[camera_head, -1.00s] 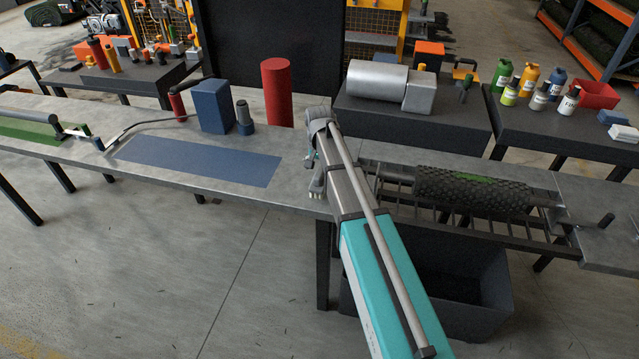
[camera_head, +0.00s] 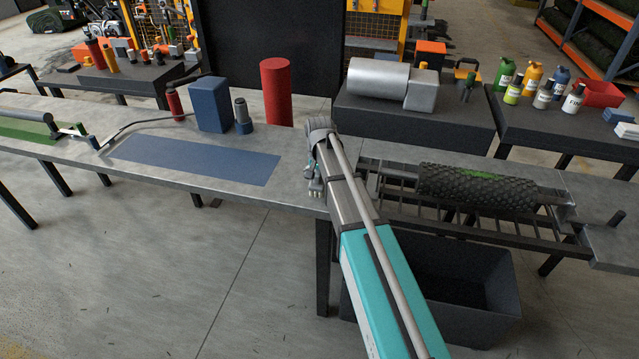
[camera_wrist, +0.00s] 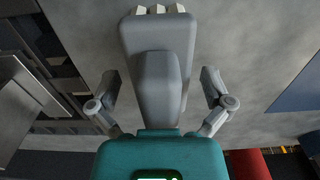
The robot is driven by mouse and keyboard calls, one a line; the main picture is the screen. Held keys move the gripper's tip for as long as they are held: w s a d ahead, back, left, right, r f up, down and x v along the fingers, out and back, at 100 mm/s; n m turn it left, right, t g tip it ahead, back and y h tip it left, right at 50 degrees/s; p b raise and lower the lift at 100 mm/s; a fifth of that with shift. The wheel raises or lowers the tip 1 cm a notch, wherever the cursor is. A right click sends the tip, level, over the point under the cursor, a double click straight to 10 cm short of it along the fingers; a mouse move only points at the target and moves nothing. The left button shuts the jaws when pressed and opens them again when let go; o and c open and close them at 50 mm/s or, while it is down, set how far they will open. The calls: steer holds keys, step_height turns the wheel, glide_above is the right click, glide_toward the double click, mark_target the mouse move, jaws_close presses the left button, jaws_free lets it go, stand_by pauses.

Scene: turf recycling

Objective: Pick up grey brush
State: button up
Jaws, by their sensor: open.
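The grey brush (camera_wrist: 150,30) lies on the metal table in the wrist view, its pale bristles at the top edge and its raised handle towards me. My gripper (camera_wrist: 159,84) is open, with one finger on each side of the handle. Gaps show between both fingers and the brush. In the head view my gripper (camera_head: 314,172) is at the table's front edge, left of the roller rack. My arm hides most of the brush there; only pale bristle tips (camera_head: 314,194) show.
A blue mat (camera_head: 195,158) lies left on the table (camera_head: 290,190). A blue block (camera_head: 211,105) and a red cylinder (camera_head: 277,92) stand behind it. A black spiked roller (camera_head: 478,186) sits on a rack to the right, above a dark bin (camera_head: 455,280).

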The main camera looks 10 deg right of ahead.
stand_by(0.4)
steer(key=c, duration=1.2)
